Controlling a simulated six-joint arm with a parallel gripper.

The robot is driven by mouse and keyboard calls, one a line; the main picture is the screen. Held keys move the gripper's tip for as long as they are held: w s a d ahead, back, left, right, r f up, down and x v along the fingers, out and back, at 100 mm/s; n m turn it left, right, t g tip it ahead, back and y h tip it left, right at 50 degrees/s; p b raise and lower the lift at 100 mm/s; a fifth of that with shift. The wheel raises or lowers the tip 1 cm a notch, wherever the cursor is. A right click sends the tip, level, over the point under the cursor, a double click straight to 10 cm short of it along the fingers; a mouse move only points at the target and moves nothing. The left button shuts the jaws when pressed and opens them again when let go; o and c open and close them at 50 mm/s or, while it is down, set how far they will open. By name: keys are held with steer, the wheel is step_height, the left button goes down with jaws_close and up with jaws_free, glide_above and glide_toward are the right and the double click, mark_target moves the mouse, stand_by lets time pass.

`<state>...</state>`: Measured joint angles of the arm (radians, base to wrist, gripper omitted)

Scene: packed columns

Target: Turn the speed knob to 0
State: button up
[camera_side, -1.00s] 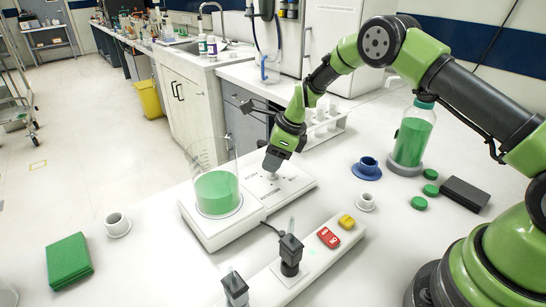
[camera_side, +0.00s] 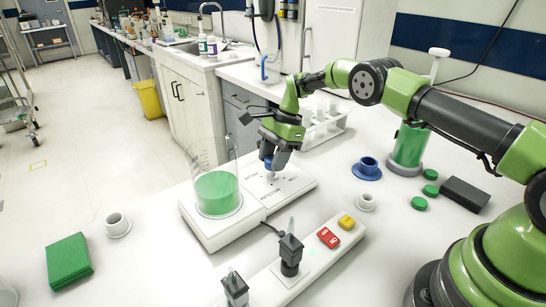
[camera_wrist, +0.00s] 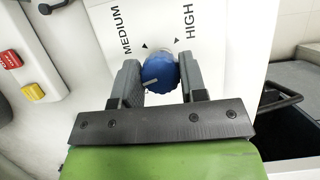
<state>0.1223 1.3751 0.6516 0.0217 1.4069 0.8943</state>
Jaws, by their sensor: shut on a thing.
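The blue speed knob (camera_wrist: 158,76) shows in the wrist view, between the two dark fingers of my gripper (camera_wrist: 160,70). The fingers are shut on its sides. A short white mark on the knob points left in that view. The words MEDIUM and HIGH are printed on the white panel (camera_wrist: 215,50) beyond the knob. In the side view, my gripper (camera_side: 270,162) is over the control panel of the white stirrer (camera_side: 290,187). The knob is largely hidden there, and the panel's print is too small to read.
A beaker of green liquid (camera_side: 216,192) stands on the stirrer's plate, just left of my gripper. A power strip (camera_side: 318,262) with red and yellow switches lies in front.

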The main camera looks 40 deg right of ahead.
steer(key=shift+n, duration=0.4)
steer(key=o, duration=0.9)
steer(key=shift+o, duration=0.2)
steer(key=v, duration=0.7)
steer(key=shift+r, duration=0.25)
steer(key=shift+d, duration=0.15)
